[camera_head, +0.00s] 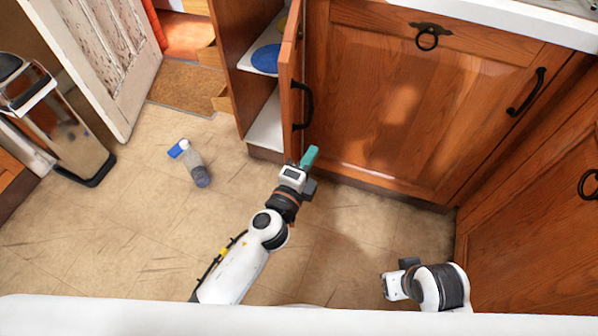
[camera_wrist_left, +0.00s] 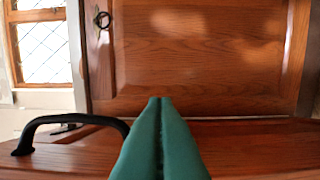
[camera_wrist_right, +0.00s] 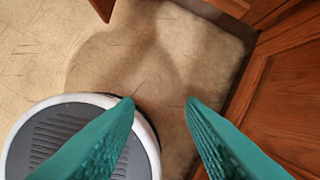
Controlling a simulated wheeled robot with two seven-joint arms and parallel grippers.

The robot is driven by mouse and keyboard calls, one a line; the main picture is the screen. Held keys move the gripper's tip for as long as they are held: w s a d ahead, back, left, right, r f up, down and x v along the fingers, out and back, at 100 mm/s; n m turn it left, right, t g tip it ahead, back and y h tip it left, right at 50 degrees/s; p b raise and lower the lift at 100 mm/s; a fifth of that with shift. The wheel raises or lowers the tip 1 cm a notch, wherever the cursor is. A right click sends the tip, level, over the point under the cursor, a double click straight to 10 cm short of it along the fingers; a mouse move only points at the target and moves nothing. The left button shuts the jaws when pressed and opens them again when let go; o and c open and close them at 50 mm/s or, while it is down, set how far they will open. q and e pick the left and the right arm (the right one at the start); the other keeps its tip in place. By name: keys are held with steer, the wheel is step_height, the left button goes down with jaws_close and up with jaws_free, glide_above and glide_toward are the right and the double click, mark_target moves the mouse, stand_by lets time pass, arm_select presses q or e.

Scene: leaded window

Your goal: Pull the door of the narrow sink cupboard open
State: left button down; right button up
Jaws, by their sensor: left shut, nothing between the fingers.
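The narrow sink cupboard's wooden door (camera_head: 291,75) stands swung out, seen nearly edge-on, with the cupboard's inside and shelves showing to its left. Its black handle (camera_head: 304,104) is on the door's right face and also shows in the left wrist view (camera_wrist_left: 70,121). My left gripper (camera_head: 309,157) is shut and empty, just below the door and its handle in the head view. In the left wrist view its green fingers (camera_wrist_left: 160,102) are pressed together beside the handle. My right gripper (camera_wrist_right: 160,102) is open and empty above the floor, low at right.
A wide wooden cupboard front (camera_head: 400,95) with black handles is right of the open door. A bin (camera_head: 65,130) stands farther left. The floor between is clear.

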arm_select(q)
steer(key=shift+w+a, duration=0.25)
steer(key=shift+a, duration=0.7)
steer(key=shift+w+a, duration=0.2)
steer(key=shift+a, duration=0.7)
arm_select(e)
steer(key=shift+w+f, duration=0.1)
steer(key=shift+f, duration=0.6)
